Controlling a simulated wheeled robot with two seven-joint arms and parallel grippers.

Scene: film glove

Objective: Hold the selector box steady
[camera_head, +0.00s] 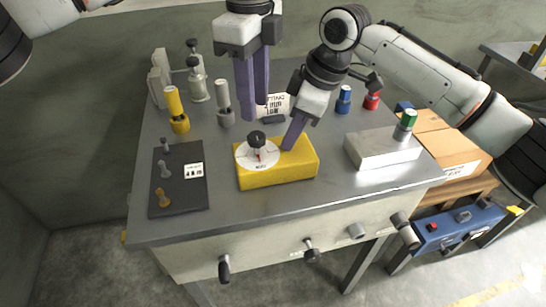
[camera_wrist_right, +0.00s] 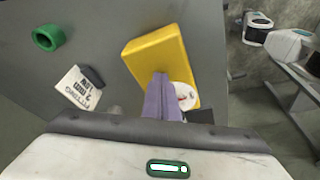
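The selector box is a yellow block (camera_head: 293,170) lying on the grey table, with a white round dial (camera_head: 243,157) and a black knob (camera_head: 256,139) on top. It also shows in the right wrist view (camera_wrist_right: 158,50). My right gripper (camera_head: 291,146) reaches down to the top of the box, right of the dial. Its purple fingers lie together in the right wrist view (camera_wrist_right: 162,80), with nothing seen between them; contact is hard to judge. My left gripper (camera_head: 255,113) hangs above and behind the box, apart from it.
A dark plate (camera_head: 180,192) with several small levers lies left. Yellow (camera_head: 177,112) and grey (camera_head: 225,105) posts stand behind. A label card (camera_head: 276,105) stands behind the box. Handles stick out of the table front.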

